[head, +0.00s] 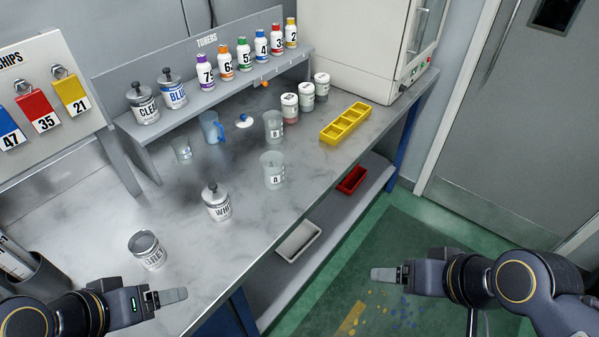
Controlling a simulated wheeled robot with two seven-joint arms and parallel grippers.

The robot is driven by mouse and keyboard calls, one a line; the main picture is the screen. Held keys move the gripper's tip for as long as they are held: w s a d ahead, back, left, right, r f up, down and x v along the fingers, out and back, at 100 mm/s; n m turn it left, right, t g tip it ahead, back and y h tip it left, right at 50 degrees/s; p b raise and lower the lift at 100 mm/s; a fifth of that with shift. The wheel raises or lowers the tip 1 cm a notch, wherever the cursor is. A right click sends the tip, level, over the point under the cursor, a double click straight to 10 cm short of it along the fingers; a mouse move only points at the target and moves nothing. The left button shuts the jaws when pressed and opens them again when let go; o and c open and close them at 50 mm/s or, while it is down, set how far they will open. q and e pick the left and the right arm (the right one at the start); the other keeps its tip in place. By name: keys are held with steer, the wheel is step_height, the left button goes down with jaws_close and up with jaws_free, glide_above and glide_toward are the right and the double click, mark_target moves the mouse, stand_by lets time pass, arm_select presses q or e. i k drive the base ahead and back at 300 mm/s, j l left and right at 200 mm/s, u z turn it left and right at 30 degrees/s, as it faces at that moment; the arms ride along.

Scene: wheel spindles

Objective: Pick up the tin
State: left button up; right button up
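Several tins are in the head view. A silvery tin with a dark top and a partly legible label (147,252) stands on the grey marbled worktop (100,222) at the lower left. A tin labelled WHI… (217,207), with a knobbed lid, stands to its upper right. Tins labelled CLEAR (145,109) and BLUE (173,93) stand on the raised shelf. My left gripper (172,297) is near the worktop's front edge, below the lower-left tin and apart from it. My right gripper (385,274) is out over the floor, away from all tins. Neither finger gap shows clearly.
Beakers (272,170), a blue jug (211,127) and a yellow tray (345,123) stand on the worktop. Toner bottles (243,54) line the shelf. A chip board (45,95) stands at left. A lower shelf holds a white tray (298,241) and red tray (352,179).

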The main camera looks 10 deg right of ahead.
mark_target(144, 245)
steer(key=u, duration=0.35)
steer(key=j+u, duration=0.15)
steer(key=u, duration=0.15)
steer(key=j+u, duration=0.1)
steer(key=u, duration=0.25)
